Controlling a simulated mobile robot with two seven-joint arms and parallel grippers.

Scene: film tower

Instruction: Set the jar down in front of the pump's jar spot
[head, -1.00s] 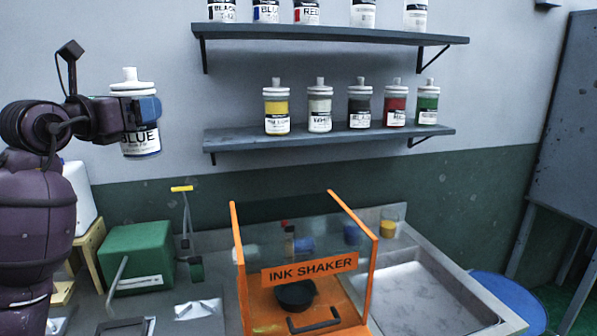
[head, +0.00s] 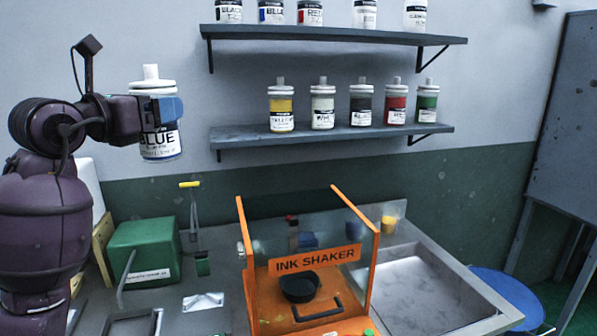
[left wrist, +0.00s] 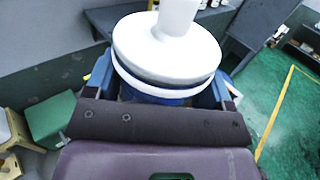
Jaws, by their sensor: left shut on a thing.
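The jar (head: 160,143) is white with a blue fill, a "BLUE" label and a white lid with a nozzle. It is upright in the air at the left of the head view. My left gripper (head: 168,108) is shut on it just below the lid. In the left wrist view the lid (left wrist: 165,50) hides most of the jar, with blue fingers on both sides. A yellow-handled upright device (head: 191,186), which may be the pump, stands on the counter lower right of the jar. I cannot make out its jar spot. My right gripper is not in view.
An orange ink shaker (head: 315,258) with clear panels stands on the counter, left of a sink (head: 410,285). A green box (head: 143,250) stands left of the yellow-handled device. Two wall shelves (head: 335,134) hold several jars. A metal plate (head: 203,301) lies in front.

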